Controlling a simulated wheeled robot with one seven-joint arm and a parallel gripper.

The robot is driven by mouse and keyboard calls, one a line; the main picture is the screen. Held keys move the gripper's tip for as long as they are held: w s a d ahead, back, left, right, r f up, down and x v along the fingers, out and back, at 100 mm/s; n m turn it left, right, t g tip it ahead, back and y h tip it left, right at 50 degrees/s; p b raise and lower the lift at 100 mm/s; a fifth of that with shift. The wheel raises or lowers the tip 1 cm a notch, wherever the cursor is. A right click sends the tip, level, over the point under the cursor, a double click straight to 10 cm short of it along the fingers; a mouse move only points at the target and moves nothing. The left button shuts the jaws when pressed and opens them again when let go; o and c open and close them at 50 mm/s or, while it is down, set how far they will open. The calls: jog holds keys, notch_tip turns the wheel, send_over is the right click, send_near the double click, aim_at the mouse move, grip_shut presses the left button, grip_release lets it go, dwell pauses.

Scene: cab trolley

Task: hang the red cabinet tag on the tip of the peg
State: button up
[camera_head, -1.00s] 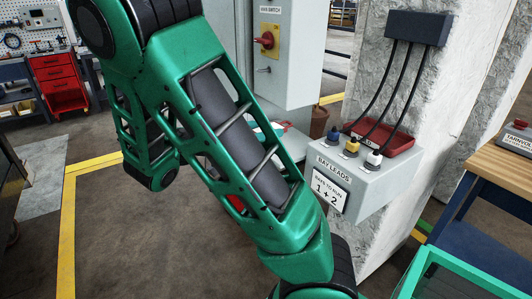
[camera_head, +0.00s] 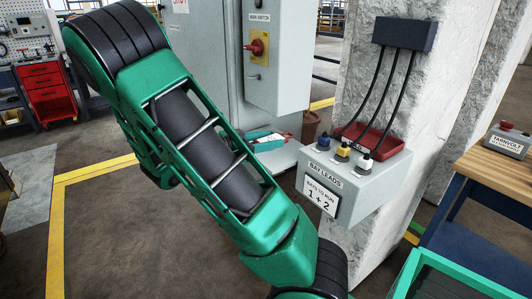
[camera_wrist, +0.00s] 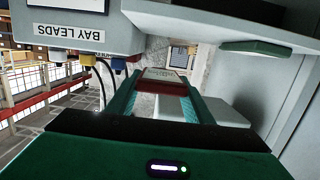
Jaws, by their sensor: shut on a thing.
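The red cabinet tag (camera_wrist: 152,86), with a pale labelled face, sits between the teal fingertips of my gripper (camera_wrist: 160,88) in the wrist view. My gripper is shut on it and holds it out ahead of the palm. In the head view my green arm hides most of the gripper. A teal and red shape shows past the arm's edge by the grey shelf, too small to read surely. A small peg-like piece (camera_head: 254,77) sticks out below the red main switch (camera_head: 257,46) on the cabinet. I cannot make out the peg in the wrist view.
The BAY LEADS box (camera_head: 357,183), with several coloured plugs and a red tray (camera_head: 370,140), juts from the pillar right of the cabinet. The grey shelf (camera_head: 277,159) lies below the switch box. A wooden bench (camera_head: 490,170) stands at right.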

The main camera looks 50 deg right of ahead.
aim_at(271, 155)
jog(key=d, duration=0.1)
jog(key=w+d+f, duration=0.2)
jog(key=shift+d+f, duration=0.25)
jog(key=shift+d, duration=0.15)
jog(key=shift+f, duration=1.85)
jog(key=shift+f, duration=0.25)
jog(key=o, duration=1)
jog(key=shift+s, duration=0.1)
jog(key=shift+w+v, duration=0.15)
jog(key=shift+v, duration=2.6)
jog(key=shift+w+v, duration=0.15)
jog(key=shift+v, duration=2.55)
jog(key=shift+d, duration=0.15)
